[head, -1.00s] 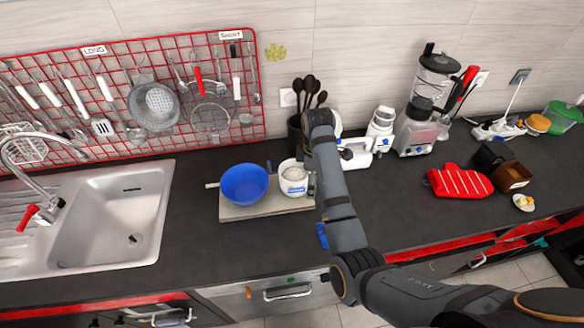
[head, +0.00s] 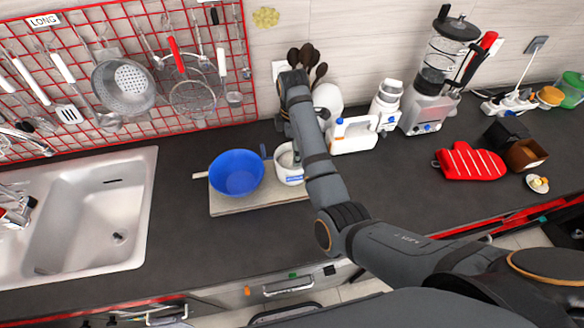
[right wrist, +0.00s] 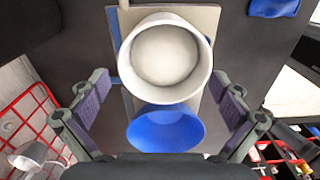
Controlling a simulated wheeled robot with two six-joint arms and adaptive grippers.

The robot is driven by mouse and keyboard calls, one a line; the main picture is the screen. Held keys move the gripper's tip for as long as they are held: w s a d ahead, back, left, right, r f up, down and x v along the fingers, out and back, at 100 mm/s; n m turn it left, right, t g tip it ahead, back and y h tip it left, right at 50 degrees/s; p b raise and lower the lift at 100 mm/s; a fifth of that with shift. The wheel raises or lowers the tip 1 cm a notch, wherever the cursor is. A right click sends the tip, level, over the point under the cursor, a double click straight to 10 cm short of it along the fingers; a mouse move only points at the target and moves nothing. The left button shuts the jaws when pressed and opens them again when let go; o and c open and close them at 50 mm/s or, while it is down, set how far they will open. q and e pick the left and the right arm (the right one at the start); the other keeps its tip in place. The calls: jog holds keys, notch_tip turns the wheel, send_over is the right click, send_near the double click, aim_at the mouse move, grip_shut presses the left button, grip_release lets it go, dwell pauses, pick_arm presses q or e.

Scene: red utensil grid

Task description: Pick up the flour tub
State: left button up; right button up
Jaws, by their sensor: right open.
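In the head view the forearm covers part of the tub and hides most of the gripper. My left gripper is in neither view.
Dark spoons (head: 305,60) in a holder, a white bottle (head: 352,136) and a blender (head: 437,80) stand behind and right of the tub. The sink (head: 95,215) is left. Counter in front of the board is clear.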

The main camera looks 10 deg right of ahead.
jog(key=shift+s+f+p, duration=0.25)
jog(key=shift+f+p, duration=0.05)
jog(key=shift+f, duration=0.25)
jog(key=shift+s+f+p, duration=0.2)
jog(key=shift+f+p, duration=0.05)
jog(key=shift+f, duration=0.3)
jog(key=shift+a+f, duration=0.2)
jog(key=shift+f, duration=0.45)
jog(key=shift+w+f, duration=0.1)
jog(key=c, duration=0.7)
jog(key=shift+c, duration=1.4)
jog(key=c, duration=0.5)
jog(key=shift+w, duration=0.1)
jog(key=shift+c, duration=0.3)
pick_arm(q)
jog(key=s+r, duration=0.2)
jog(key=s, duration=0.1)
pick_arm(e)
jog(key=shift+r, duration=0.2)
